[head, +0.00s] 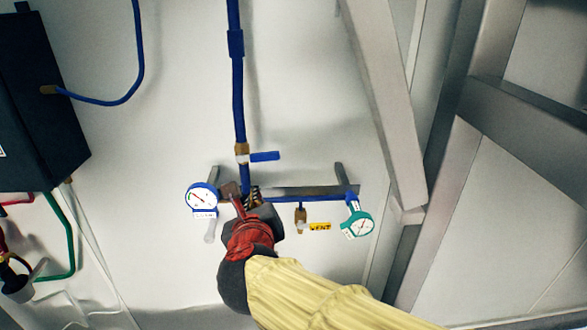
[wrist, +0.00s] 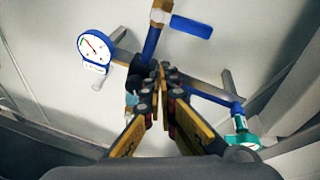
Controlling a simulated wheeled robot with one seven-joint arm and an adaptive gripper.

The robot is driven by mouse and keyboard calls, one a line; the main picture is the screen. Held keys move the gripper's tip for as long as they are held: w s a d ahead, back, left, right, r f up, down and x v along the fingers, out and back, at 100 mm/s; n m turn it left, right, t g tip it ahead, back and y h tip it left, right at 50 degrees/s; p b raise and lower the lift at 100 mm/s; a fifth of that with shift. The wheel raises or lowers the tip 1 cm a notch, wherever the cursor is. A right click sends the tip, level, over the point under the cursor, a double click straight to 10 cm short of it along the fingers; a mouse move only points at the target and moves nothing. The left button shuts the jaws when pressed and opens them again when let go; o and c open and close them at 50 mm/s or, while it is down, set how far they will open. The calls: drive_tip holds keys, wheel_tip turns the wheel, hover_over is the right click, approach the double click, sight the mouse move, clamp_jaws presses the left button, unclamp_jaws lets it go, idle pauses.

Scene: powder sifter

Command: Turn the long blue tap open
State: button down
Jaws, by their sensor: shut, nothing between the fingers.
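The long blue tap (head: 265,156) is a flat blue handle on a brass valve (head: 242,152) in the vertical blue pipe. It points right, across the pipe. In the wrist view the blue handle (wrist: 192,27) is at the top, right of the brass valve (wrist: 161,12). My gripper (head: 252,190) is just below the valve, in front of the pipe junction. In the wrist view my gripper (wrist: 160,68) has its fingertips together, with nothing between them. It appears apart from the handle. My gripper hides part of the pipe junction.
A white-faced gauge (head: 202,197) is left of my gripper, and a green-rimmed gauge (head: 358,223) is to the right. A yellow VENT handle (head: 320,226) hangs below the horizontal pipe. A dark box (head: 38,95) is at left and grey beams (head: 385,100) are at right. The wall above the handle is clear.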

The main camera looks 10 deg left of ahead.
sight(258, 158)
drive_tip(key=w+f+m+h, duration=0.1)
drive_tip(key=w+f+m, duration=0.35)
drive_tip(key=w, duration=0.55)
wheel_tip(258, 158, up, 5)
drive_tip(key=p, duration=0.3)
drive_tip(key=shift+s+d, duration=0.1)
drive_tip(key=shift+r, duration=0.1)
drive_tip(key=shift+d+r+n+h+p, duration=0.1)
drive_tip(key=shift+r+n+h+p, duration=0.1)
drive_tip(key=shift+n+h+p, duration=0.15)
